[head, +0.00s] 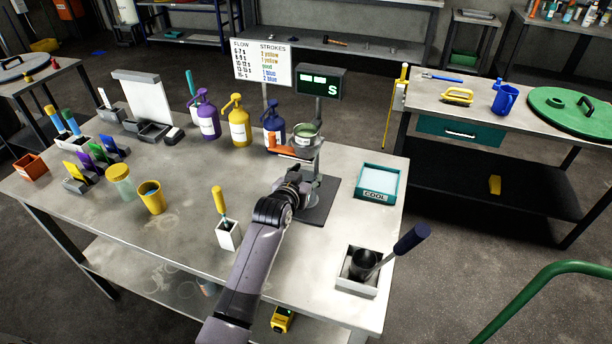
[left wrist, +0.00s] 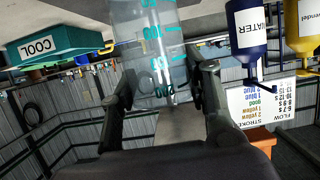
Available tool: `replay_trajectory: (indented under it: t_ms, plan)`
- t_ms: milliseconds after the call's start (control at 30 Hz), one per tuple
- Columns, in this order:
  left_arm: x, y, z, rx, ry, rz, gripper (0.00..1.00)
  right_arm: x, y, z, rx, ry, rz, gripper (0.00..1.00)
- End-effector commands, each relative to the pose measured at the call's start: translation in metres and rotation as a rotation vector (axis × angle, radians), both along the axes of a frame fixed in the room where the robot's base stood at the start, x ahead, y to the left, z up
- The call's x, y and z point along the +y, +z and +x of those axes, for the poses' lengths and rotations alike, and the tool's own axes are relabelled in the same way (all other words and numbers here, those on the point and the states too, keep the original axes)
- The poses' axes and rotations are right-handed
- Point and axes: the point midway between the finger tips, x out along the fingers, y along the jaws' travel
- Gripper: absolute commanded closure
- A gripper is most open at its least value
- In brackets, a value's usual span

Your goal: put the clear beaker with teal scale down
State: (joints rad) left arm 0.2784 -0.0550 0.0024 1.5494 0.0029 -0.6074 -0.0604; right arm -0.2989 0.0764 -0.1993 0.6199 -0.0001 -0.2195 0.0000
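The clear beaker with teal scale (left wrist: 158,45) shows in the left wrist view between the two fingers of my left gripper (left wrist: 168,78). The fingers lie along both sides of it and look closed on it. In the head view my left gripper (head: 300,178) is at the column stand, above its dark base plate (head: 318,208). The beaker is hard to pick out there. A cup with a green inside (head: 307,131) sits at the top of the stand, beside an orange part (head: 281,146). My right gripper is not in view.
A teal tray marked COOL (head: 378,182) is right of the stand. A white holder with a dark cup (head: 362,264) is at the front right. A white holder with a yellow-handled tool (head: 228,235) stands left of my arm. Pump bottles (head: 239,122) stand behind.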

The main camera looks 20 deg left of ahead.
Motion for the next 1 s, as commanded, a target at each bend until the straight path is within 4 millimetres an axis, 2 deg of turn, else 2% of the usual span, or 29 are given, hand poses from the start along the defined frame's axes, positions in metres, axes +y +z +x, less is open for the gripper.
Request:
replay_trajectory:
  t_ms: [300,667,867,1000]
  plan:
    - [0.000,0.000,0.000,0.001,0.000,0.000,0.36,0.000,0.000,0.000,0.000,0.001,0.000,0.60]
    - [0.000,0.004,-0.001,0.000,0.000,0.001,0.36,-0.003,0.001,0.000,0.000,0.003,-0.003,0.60]
    - [0.001,0.011,-0.023,0.000,0.000,0.000,0.36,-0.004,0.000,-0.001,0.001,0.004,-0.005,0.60]
    - [0.002,0.019,-0.048,-0.001,0.000,0.000,0.36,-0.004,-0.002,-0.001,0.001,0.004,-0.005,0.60]
